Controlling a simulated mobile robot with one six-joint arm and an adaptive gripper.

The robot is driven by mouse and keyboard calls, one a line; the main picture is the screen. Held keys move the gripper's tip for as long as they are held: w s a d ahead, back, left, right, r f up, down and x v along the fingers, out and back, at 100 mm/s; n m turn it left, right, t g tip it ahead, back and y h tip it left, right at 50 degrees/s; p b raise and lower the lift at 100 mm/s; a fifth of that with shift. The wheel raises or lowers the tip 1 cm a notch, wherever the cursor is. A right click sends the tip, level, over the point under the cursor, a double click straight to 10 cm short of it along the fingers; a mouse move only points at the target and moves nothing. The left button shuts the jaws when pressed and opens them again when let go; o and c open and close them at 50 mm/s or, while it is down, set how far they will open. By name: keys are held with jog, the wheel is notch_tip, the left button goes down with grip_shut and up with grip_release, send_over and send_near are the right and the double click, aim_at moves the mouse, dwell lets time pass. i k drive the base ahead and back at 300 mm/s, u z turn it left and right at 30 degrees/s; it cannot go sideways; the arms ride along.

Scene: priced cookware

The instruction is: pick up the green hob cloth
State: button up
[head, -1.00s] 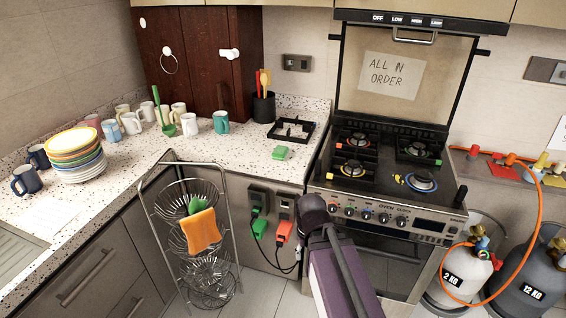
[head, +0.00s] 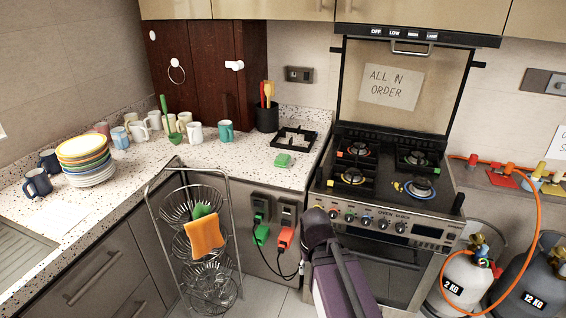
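A small piece of green cloth (head: 201,210) shows in the wire basket rack, in the head view left of centre. It lies at the top basket, partly hidden behind an orange cloth (head: 204,236) that hangs over the tiers. My dark purple arm shows at bottom centre, in front of the oven. No gripper fingers can be made out.
The wire rack (head: 150,215) stands on the floor before the lower cabinets. Stacked plates (head: 83,150) and several mugs (head: 226,131) stand on the counter. The hob (head: 385,185) has several burners. Gas cylinders (head: 462,283) and an orange hose are at right.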

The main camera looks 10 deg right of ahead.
aim_at(282, 160)
jog(key=z, duration=1.5)
jog(key=i, duration=0.55)
jog(key=u, duration=2.1)
jog(key=i, duration=0.15)
jog(key=z, duration=0.85)
